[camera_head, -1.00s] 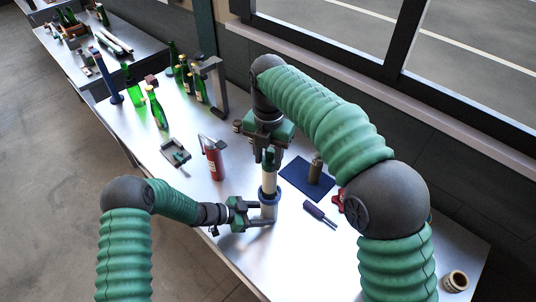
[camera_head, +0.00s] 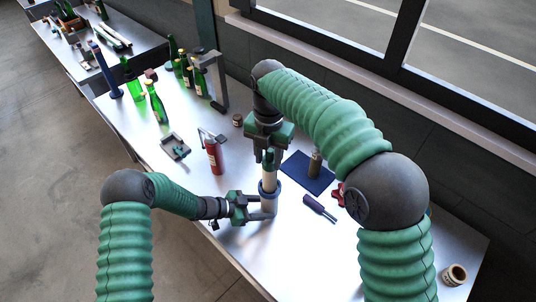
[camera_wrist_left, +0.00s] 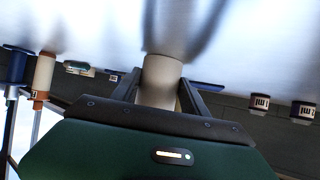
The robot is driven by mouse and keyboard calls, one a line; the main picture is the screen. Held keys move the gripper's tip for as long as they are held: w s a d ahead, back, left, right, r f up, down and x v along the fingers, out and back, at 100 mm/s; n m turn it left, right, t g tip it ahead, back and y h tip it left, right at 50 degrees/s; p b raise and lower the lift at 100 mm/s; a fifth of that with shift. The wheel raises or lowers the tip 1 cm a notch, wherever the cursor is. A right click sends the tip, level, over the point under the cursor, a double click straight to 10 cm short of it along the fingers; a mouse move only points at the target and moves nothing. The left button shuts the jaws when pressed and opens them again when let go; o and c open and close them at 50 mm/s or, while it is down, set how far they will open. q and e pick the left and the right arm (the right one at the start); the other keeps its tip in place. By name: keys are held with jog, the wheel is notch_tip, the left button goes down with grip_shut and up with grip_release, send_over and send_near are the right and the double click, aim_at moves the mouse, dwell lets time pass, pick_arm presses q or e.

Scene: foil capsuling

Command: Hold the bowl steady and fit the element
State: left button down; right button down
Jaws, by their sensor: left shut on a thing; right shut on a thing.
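The bowl (camera_head: 268,204) is a pale grey cup with a blue rim, upright near the table's front edge. My left gripper (camera_head: 262,215) is shut on its side from the left. In the left wrist view the bowl (camera_wrist_left: 161,78) shows as a pale cylinder between the fingers of my left gripper (camera_wrist_left: 160,95). The element (camera_head: 269,178) is a white upright cylinder held from above by my right gripper (camera_head: 268,163), shut on its top end. Its lower end meets the bowl's blue rim and is hidden there; I cannot tell how deep it sits.
A red bottle (camera_head: 215,156) stands to the left, with a small grey tray (camera_head: 175,146) beyond. A blue mat (camera_head: 308,173) and a purple-handled tool (camera_head: 319,208) lie right. Green bottles (camera_head: 157,104) and a stand (camera_head: 214,83) are farther back. Bare table lies in front.

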aim_at(268, 153)
jog(key=shift+f, duration=5.8)
jog(key=shift+r, duration=7.35)
